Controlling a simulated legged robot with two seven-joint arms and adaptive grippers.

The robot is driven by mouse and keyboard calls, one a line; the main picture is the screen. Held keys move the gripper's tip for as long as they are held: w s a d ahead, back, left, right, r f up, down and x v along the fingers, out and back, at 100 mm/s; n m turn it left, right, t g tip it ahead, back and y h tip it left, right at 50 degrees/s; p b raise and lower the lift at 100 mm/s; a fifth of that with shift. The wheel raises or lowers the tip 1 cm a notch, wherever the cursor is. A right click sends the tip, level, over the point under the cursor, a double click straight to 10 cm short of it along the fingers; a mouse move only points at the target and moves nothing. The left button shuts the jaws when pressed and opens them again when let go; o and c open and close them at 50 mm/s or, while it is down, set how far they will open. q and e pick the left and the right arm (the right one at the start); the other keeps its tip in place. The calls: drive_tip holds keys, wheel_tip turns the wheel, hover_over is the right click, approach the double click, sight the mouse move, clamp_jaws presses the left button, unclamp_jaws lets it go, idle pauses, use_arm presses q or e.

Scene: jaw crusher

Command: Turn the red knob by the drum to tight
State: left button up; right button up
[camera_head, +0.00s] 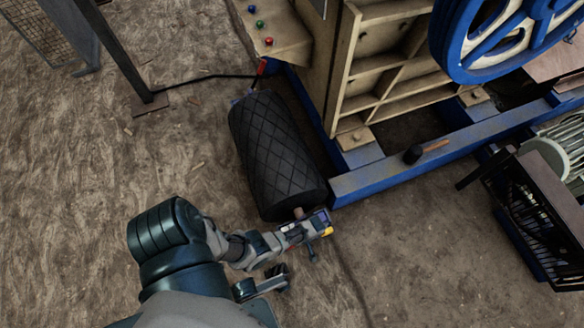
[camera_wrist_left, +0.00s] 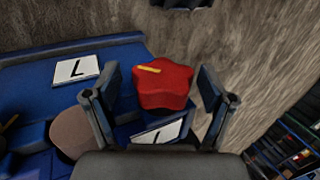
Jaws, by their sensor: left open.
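The red knob (camera_wrist_left: 163,86) is star-shaped with a yellow mark pointing to the left on its top. It sits on a blue housing (camera_wrist_left: 40,85) in the left wrist view. White plates with black marks lie to its upper left (camera_wrist_left: 76,70) and below it (camera_wrist_left: 158,132). My left gripper (camera_wrist_left: 160,76) is open, with one finger on each side of the knob; contact cannot be told. In the head view my left gripper (camera_head: 312,230) is at the near end of the black ribbed drum (camera_head: 272,150), and the knob cannot be made out there.
The crusher's blue frame (camera_head: 400,165) runs right of the drum, with a blue flywheel (camera_head: 465,60) above. A dark post (camera_head: 120,55) stands at left. A motor (camera_head: 560,150) and dark rack (camera_head: 535,225) are at right. Brown ground is open left of the drum.

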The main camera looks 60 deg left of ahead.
use_arm(q)
drive_tip(key=shift+r, duration=0.15)
drive_tip(key=v, duration=1.1)
drive_tip(key=shift+w+r, duration=0.25)
drive_tip(key=shift+w, duration=0.05)
